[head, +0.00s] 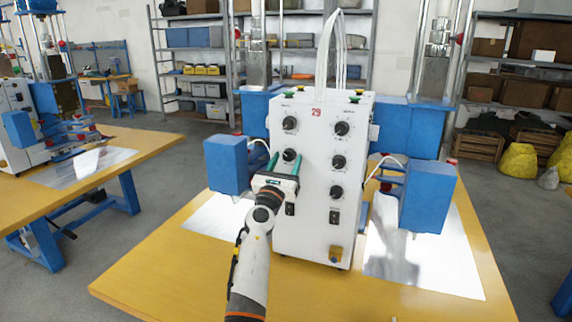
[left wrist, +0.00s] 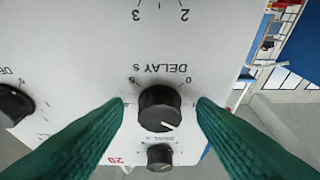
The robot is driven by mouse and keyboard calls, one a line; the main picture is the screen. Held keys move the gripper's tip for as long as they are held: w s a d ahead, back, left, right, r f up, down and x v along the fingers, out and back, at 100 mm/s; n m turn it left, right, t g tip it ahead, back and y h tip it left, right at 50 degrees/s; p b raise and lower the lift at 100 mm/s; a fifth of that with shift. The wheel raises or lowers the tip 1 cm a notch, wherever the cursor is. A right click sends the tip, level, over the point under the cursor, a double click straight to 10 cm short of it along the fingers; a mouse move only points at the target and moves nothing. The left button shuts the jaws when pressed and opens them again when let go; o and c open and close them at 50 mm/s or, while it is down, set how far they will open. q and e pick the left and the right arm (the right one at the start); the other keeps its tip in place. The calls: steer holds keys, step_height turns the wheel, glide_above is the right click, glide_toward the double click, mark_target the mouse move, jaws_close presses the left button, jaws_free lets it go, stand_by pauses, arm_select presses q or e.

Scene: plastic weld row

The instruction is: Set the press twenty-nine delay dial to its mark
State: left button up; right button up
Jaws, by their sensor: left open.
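The delay dial (left wrist: 160,108) is a round black knob with a white pointer line on a white panel. In the left wrist view its "DELAY S" label reads upside down, and the pointer aims to the lower right. No separate setting mark can be made out. In the head view the dial (head: 289,155) is on the left column of the white press box (head: 312,200), numbered 29 in red. My left gripper (head: 286,162) is open, its green fingers pointing at the panel on either side of the dial. Gaps show between fingers and knob. My right gripper is not in view.
Other black knobs are close by, one above (head: 289,123) and one to the right (head: 338,162). The yellow table (head: 150,275) is clear at front left.

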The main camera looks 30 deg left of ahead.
arm_select(q)
steer(key=c, duration=1)
steer(key=shift+o, duration=0.2)
steer(key=shift+r, duration=0.1)
steer(key=n+y+p, duration=0.1)
steer(key=n, duration=0.1)
steer(key=n+y+p, duration=0.1)
steer(key=n+p, duration=0.1)
steer(key=shift+w+d+r+g, duration=0.1)
steer(key=shift+d+g, duration=0.1)
steer(key=shift+g, duration=0.2)
steer(key=n+y+p, duration=0.1)
steer(key=n, duration=0.1)
steer(key=n+g+y+p, duration=0.1)
steer(key=n+p, duration=0.1)
steer(key=n, duration=0.1)
steer(key=shift+d+g+y, duration=0.15)
steer(key=shift+g+y, duration=0.15)
steer(key=n+g+p, duration=0.1)
steer(key=n, duration=0.2)
steer(key=n+g+y+p, duration=0.1)
steer(key=n+p, duration=0.1)
steer(key=n, duration=0.2)
steer(key=shift+d+r+g+p, duration=0.15)
steer(key=shift+r+g+p, duration=0.05)
steer(key=shift+g+p, duration=0.1)
steer(key=shift+n+g+p, duration=1)
steer(key=shift+n+p, duration=0.2)
steer(key=shift+n, duration=1.2)
